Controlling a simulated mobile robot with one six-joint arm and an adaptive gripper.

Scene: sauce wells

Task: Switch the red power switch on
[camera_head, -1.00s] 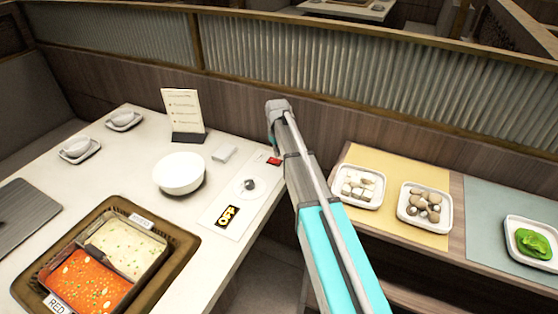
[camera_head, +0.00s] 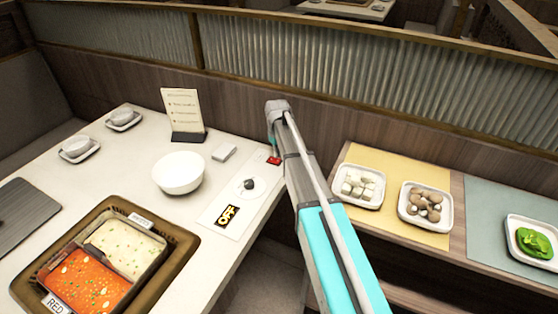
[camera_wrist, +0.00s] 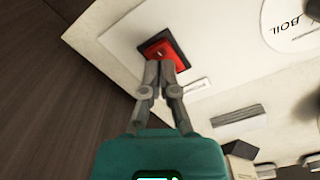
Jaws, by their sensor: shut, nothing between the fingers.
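The red power switch (camera_head: 273,160) sits on a white panel at the right edge of the table, partly hidden by my arm in the head view. In the wrist view the red switch (camera_wrist: 164,52) is set in a dark frame on the panel. My gripper (camera_wrist: 162,66) is shut and empty, its fingertips over the lower part of the switch. I cannot tell whether they touch it. In the head view the gripper itself is hidden behind my arm.
A round dial (camera_head: 249,184) lies beside the switch. A white bowl (camera_head: 178,173), a small white block (camera_head: 224,153) and a menu stand (camera_head: 187,136) are nearby. A two-part pot (camera_head: 155,285) is at front left. Food plates (camera_head: 357,202) stand on the right counter.

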